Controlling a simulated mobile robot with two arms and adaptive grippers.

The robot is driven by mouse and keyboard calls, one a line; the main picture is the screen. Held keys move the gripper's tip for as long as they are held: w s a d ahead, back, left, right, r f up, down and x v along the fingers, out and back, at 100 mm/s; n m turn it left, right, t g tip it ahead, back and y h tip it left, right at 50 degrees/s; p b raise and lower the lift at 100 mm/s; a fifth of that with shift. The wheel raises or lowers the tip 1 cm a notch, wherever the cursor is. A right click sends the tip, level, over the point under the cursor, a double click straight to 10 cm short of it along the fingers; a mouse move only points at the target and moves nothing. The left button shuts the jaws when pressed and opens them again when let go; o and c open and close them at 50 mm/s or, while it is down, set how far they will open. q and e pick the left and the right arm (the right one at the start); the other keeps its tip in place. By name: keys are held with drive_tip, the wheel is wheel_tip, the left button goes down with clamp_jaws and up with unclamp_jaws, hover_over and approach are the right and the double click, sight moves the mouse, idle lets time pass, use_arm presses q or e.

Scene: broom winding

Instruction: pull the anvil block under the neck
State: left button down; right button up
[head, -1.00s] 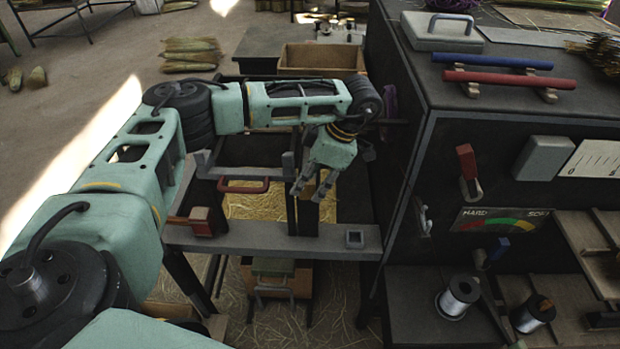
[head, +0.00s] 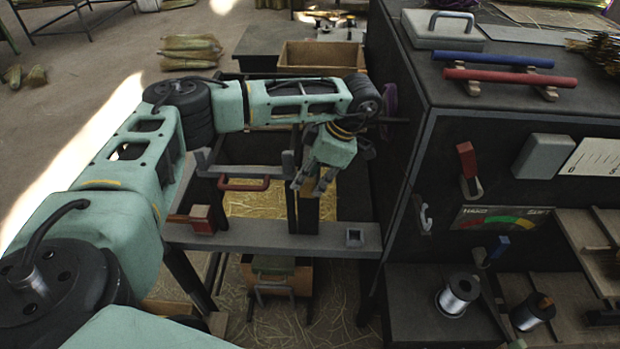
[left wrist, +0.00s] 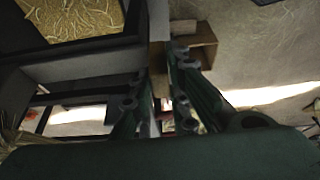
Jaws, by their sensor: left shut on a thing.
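My left gripper (head: 310,187) points down over the grey bench frame (head: 275,241), beside a dark upright post (head: 304,214). Its fingers also show in the left wrist view (left wrist: 160,103). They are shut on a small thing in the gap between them. That thing is mostly hidden by the fingers, and I cannot tell from its look whether it is the anvil block. A grey rail with a red handle (head: 245,184) lies to the left of the fingers. My right gripper is not in view.
A red block (head: 203,220) sits at the frame's left end, and a small square socket (head: 354,238) at its right. A large dark cabinet (head: 400,190) stands close on the right. A wooden box (head: 320,58) lies behind. Straw covers the floor below.

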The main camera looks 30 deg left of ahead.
use_arm(q)
drive_tip(key=shift+s+d+f, duration=0.15)
drive_tip(key=shift+s, duration=0.1)
drive_tip(key=shift+s+d, duration=0.2)
drive_tip(key=shift+s, duration=0.05)
drive_tip(key=c, duration=2)
unclamp_jaws()
drive_tip(key=o, duration=0.3)
drive_tip(key=shift+s+d+r, duration=0.1)
drive_tip(key=shift+s+r, duration=0.05)
drive_tip(key=shift+r, duration=0.05)
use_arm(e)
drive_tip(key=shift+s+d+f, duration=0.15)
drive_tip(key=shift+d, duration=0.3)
